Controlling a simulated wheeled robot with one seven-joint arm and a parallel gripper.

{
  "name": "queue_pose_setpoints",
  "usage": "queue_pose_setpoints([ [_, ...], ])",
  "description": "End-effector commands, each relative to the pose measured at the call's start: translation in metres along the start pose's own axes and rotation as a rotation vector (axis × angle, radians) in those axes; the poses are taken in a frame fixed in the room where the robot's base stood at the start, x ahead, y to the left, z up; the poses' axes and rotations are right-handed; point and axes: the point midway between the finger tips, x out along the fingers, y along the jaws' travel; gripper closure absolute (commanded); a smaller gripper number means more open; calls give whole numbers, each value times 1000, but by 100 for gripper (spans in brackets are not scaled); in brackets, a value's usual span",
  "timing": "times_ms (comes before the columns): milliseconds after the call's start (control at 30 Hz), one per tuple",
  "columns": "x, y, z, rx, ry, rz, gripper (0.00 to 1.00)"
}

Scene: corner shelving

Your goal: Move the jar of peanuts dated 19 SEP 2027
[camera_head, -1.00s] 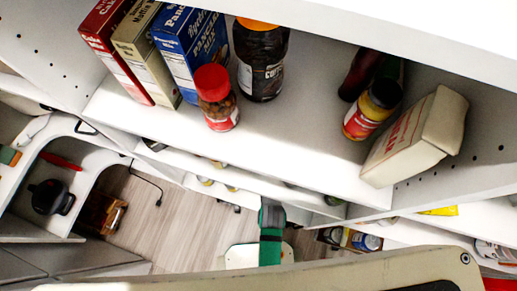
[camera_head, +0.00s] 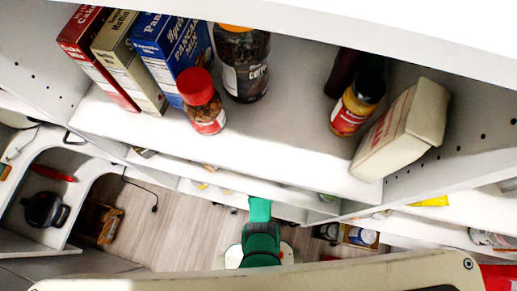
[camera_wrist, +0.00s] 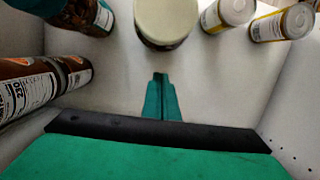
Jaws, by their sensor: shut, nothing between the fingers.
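In the head view a jar with a red lid, brown contents and a red label (camera_head: 203,101) stands near the upper shelf's front edge. It looks like a nut jar, but no date is readable. In the wrist view my gripper (camera_wrist: 161,98) is shut and empty over a pale surface. A jar with brown contents and a teal lid (camera_wrist: 82,17) is at its upper left, partly cut off. A brown labelled container (camera_wrist: 25,85) is at the left edge. I cannot tell which jar is dated 19 SEP 2027. My gripper touches none of them.
Beyond the fingertips is a pale round-topped container (camera_wrist: 166,20), with two pale-topped containers (camera_wrist: 228,14) (camera_wrist: 284,24) to its right. A perforated side wall (camera_wrist: 295,125) bounds the right. The upper shelf also holds boxes (camera_head: 172,50), dark jars (camera_head: 242,65) and a white carton (camera_head: 403,130).

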Motion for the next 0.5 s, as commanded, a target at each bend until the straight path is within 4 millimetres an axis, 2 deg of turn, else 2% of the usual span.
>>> queue_pose_setpoints([
  [167,0,1,3,-13,-44,17,100],
  [267,12,1,4,-13,-45,17,100],
  [500,53,1,6,-13,-44,17,100],
])
